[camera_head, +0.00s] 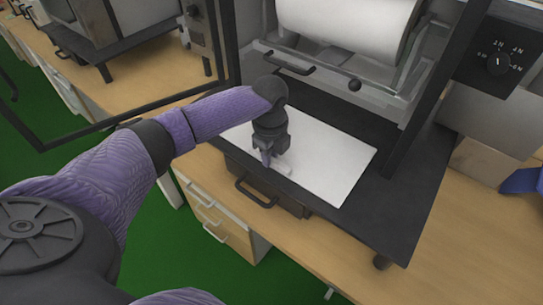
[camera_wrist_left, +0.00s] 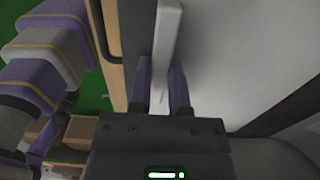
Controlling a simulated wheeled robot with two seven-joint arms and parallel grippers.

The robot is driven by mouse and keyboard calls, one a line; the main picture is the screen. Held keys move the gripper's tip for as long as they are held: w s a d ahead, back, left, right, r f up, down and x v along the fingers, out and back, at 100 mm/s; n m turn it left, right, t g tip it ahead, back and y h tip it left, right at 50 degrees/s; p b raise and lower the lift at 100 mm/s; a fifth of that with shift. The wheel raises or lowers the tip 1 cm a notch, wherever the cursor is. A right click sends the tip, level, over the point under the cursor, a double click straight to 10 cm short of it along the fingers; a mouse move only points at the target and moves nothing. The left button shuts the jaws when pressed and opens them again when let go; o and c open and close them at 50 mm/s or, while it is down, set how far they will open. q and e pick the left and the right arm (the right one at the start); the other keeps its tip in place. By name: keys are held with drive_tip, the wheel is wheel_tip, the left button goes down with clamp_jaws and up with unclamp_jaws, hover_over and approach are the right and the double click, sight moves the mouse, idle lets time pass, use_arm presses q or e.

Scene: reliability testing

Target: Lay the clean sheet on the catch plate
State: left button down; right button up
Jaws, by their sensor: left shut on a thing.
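The white sheet (camera_head: 325,160) lies flat over the dark catch plate (camera_head: 405,205) in front of the machine. Bare plate shows along the sheet's right side. My left gripper (camera_head: 272,160) points down at the sheet's near left part and is shut on a pale raised strip at the sheet's near edge. In the left wrist view this strip stands between the fingers of my left gripper (camera_wrist_left: 162,75), with the sheet (camera_wrist_left: 240,60) spreading to the right. The arm hides part of the sheet's left side. My right gripper is out of view.
A white roller (camera_head: 350,25) sits in the machine above and behind the plate. A dark door frame (camera_head: 100,120) stands open at the left. A drawer handle (camera_head: 255,193) juts out below the plate. A control box with a knob (camera_head: 497,65) is at the right.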

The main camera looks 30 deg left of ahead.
use_arm(q)
drive_tip(key=shift+r, duration=0.1)
drive_tip(key=c, duration=0.6)
unclamp_jaws()
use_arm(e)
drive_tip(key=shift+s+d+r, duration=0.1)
use_arm(q)
drive_tip(key=shift+r, duration=0.25)
wheel_tip(320, 180, up, 12)
drive_tip(key=p, duration=0.4)
drive_tip(key=shift+f, duration=0.2)
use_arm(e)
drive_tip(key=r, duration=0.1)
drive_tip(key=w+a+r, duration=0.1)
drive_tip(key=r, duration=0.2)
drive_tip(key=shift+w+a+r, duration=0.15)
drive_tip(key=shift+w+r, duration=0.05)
